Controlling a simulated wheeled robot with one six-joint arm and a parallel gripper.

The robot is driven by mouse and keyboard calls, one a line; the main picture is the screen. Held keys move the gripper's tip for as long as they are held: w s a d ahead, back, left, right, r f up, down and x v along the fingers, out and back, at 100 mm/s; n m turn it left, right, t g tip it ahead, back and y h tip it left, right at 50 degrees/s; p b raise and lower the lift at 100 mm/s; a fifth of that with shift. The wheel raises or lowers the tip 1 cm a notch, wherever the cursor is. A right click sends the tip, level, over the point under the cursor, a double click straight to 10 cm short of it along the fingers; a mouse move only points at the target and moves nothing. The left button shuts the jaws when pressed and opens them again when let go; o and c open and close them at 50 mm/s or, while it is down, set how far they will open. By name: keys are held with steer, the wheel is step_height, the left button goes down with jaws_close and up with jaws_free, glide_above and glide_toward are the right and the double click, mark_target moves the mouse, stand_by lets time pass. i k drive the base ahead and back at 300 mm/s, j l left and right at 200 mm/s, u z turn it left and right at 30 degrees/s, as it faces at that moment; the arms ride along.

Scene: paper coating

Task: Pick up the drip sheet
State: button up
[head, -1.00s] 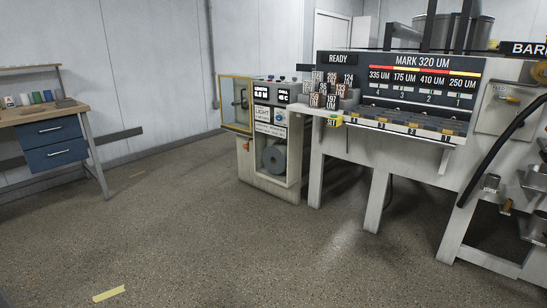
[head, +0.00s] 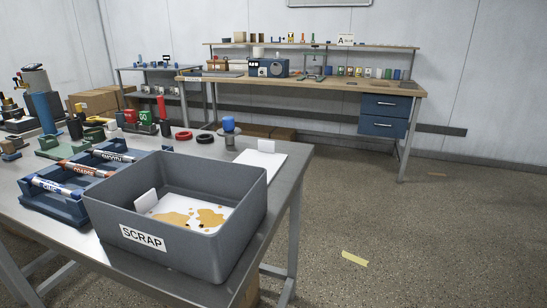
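A white sheet (head: 262,166) with a small upright white tab lies flat at the right edge of the near grey table (head: 288,185), just behind the scrap bin. It looks clean, and the bin hides part of its near side. Another white sheet (head: 222,212) with brown stains and a white tab lies inside the grey bin (head: 140,238) labelled SCRAP. I cannot tell from a label which sheet is the drip sheet. My gripper is not in view.
A blue rack (head: 60,207) with labelled tubes stands left of the bin. A blue-capped container (head: 229,128) and black and red rings (head: 184,136) sit behind. A long workbench (head: 330,85) with blue drawers stands by the wall. The floor at right is clear except yellow tape (head: 354,258).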

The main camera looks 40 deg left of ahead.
mark_target(266, 156)
steer(key=i+l+u, duration=0.15)
steer(key=u, duration=0.3)
steer(key=i+l+u, duration=0.2)
steer(key=u, duration=0.3)
steer(key=i+l+u, duration=0.1)
steer(key=l+u, duration=0.15)
steer(key=u, duration=0.2)
steer(key=l+u, duration=0.25)
steer(key=u, duration=0.25)
steer(key=i+l, duration=0.05)
